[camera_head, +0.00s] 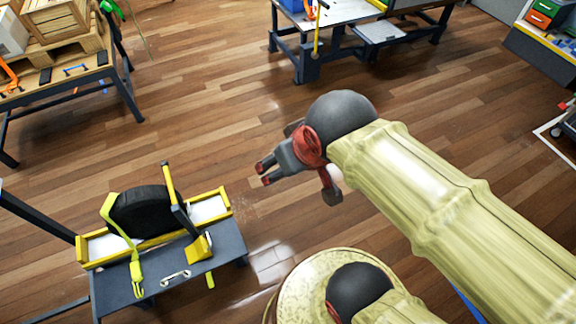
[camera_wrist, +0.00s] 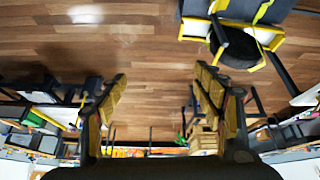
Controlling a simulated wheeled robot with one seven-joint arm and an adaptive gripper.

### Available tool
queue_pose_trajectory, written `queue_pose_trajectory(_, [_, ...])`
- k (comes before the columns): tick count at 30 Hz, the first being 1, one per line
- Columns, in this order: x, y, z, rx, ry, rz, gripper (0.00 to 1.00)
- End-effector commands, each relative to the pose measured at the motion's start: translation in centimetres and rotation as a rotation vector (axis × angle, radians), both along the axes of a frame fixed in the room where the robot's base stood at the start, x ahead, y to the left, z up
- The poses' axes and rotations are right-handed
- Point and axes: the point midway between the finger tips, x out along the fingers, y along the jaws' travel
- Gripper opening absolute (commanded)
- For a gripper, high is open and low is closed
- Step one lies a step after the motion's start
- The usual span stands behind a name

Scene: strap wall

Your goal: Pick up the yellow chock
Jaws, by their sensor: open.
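The yellow chock (camera_head: 198,248) sits on the dark top of a low stand (camera_head: 226,244), in front of a black wheel (camera_head: 143,212) and beside a small light handle. My gripper (camera_head: 264,174) is in the air up and right of the stand, well apart from the chock, with its fingers pointing left. In the wrist view my gripper (camera_wrist: 160,80) has its fingers spread, with nothing between them. The wheel (camera_wrist: 234,46) also shows there at top right. A yellow piece by the top edge there may be the chock, but I cannot tell.
A yellow strap (camera_head: 117,222) hangs over the wheel, and a yellow-topped post (camera_head: 168,180) stands beside it. A table (camera_head: 92,73) with wooden crates is at top left. A workbench (camera_head: 335,12) stands at the back. The wooden floor between is clear.

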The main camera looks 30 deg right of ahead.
Motion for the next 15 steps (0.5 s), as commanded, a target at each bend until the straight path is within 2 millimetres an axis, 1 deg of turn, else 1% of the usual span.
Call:
queue_pose_trajectory(1, [-0.65,0.27,-0.03,0.011,0.002,-0.002,0.68])
queue_pose_trajectory(4, [-1.26,0.51,-0.17,0.022,0.009,-0.003,0.68])
queue_pose_trajectory(13, [-1.25,0.51,-0.15,0.022,0.010,-0.003,0.68])
queue_pose_trajectory(15, [-1.23,0.50,-0.14,0.022,0.009,-0.002,0.65])
